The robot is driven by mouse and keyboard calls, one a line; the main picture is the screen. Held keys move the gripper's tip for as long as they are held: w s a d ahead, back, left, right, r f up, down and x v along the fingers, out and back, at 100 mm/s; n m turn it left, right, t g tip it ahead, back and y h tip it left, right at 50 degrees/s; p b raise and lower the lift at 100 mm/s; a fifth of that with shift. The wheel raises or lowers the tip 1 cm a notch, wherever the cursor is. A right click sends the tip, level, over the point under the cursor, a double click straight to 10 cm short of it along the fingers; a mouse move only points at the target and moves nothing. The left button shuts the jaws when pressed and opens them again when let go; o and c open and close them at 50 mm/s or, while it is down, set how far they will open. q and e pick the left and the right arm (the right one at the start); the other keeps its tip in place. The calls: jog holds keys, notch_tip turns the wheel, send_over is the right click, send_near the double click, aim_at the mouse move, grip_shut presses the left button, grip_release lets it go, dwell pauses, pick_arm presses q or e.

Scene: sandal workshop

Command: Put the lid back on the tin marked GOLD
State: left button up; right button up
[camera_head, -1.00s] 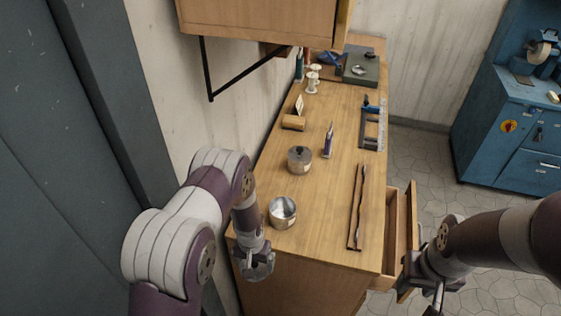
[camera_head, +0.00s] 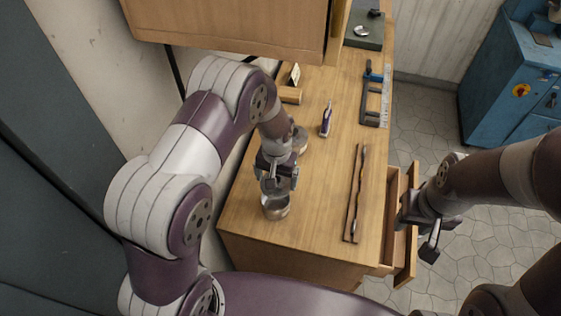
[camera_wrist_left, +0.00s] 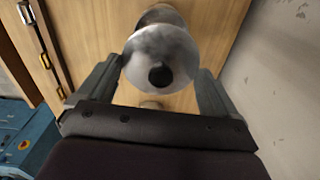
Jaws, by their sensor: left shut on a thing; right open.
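My left gripper (camera_head: 278,183) is above the near tin (camera_head: 277,209), whose silvery inside shows, so it looks open. A tin (camera_wrist_left: 163,12) shows partly behind the lid. A second tin (camera_head: 301,141) stands farther back, partly hidden by my left arm. No GOLD marking is readable on either tin. My right gripper (camera_head: 431,234) is open and empty, right of the bench.
Long thin tools (camera_head: 356,190) lie on the bench's right side, near an open drawer (camera_head: 402,225). A small purple tool (camera_head: 326,120) stands behind, with a blue-and-black clamp (camera_head: 374,95) farther back. A cupboard (camera_head: 230,25) overhangs the left side.

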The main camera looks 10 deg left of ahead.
pick_arm(q)
jog(key=shift+s+r, duration=0.1)
jog(key=shift+s, duration=0.5)
jog(key=shift+f+b, duration=0.5)
jog(key=shift+b, duration=0.1)
jog(key=f+b, duration=0.3)
jog(key=f, duration=0.2)
jog(key=shift+w+f+b, duration=0.1)
jog(key=shift+w+b, duration=0.1)
jog(key=shift+b, duration=0.15)
pick_arm(e)
jog(key=f, duration=0.2)
jog(key=s+f, duration=0.1)
jog(key=f, duration=0.1)
jog(key=shift+f, duration=0.3)
pick_arm(q)
jog(key=shift+w, duration=0.1)
pick_arm(e)
jog(key=shift+w, duration=0.15)
jog(key=shift+r, duration=0.1)
pick_arm(q)
jog(key=shift+f, duration=0.15)
